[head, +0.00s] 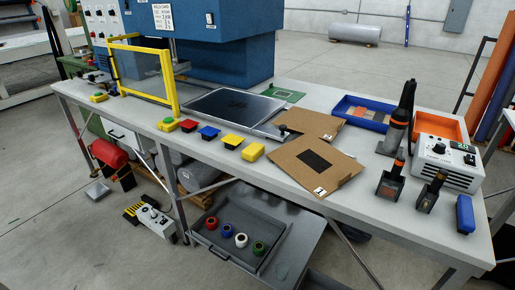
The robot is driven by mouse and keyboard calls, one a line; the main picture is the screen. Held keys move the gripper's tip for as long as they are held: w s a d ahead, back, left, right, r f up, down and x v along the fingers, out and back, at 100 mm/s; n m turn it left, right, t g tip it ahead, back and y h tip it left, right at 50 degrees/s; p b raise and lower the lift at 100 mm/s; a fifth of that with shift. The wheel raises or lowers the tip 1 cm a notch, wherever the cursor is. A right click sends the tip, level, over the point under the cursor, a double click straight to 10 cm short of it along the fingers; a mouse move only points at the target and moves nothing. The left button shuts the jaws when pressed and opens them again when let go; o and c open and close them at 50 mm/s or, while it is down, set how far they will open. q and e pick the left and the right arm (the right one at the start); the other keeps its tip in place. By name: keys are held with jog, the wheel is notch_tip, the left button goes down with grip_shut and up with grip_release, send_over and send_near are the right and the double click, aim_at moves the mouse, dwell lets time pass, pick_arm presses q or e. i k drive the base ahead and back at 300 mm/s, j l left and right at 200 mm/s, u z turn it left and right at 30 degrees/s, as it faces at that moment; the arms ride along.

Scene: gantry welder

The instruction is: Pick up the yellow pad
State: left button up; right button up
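A flat yellow pad (232,140) with a small dark part at its front lies near the front edge of the workbench (310,190). I cannot tell for sure which of the two yellow things the task names. Neither of my grippers shows in the head view.
A grey plate (232,105) lies behind the pads. Two cardboard pieces (305,165) lie to the right. A yellow guard frame (140,75) and a yellow box with a green button (167,124) stand left. A drawer with several coloured rings (210,235) is below.

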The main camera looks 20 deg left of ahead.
aim_at(254, 150)
jog(key=j+z, duration=0.1)
jog(key=z, duration=0.3)
jog(key=j+z, duration=0.1)
jog(key=z, duration=0.3)
jog(key=j+z, duration=0.1)
jog(key=z, duration=0.3)
jog(key=j+z, duration=0.35)
jog(key=k+j+z, duration=0.2)
jog(key=j+z, duration=0.2)
jog(key=k+j+z, duration=0.1)
jog(key=j, duration=0.25)
jog(key=k+j+z, duration=0.1)
jog(key=j, duration=0.25)
jog(key=k+j+z, duration=0.1)
jog(key=k+j, duration=0.1)
jog(key=j, duration=0.1)
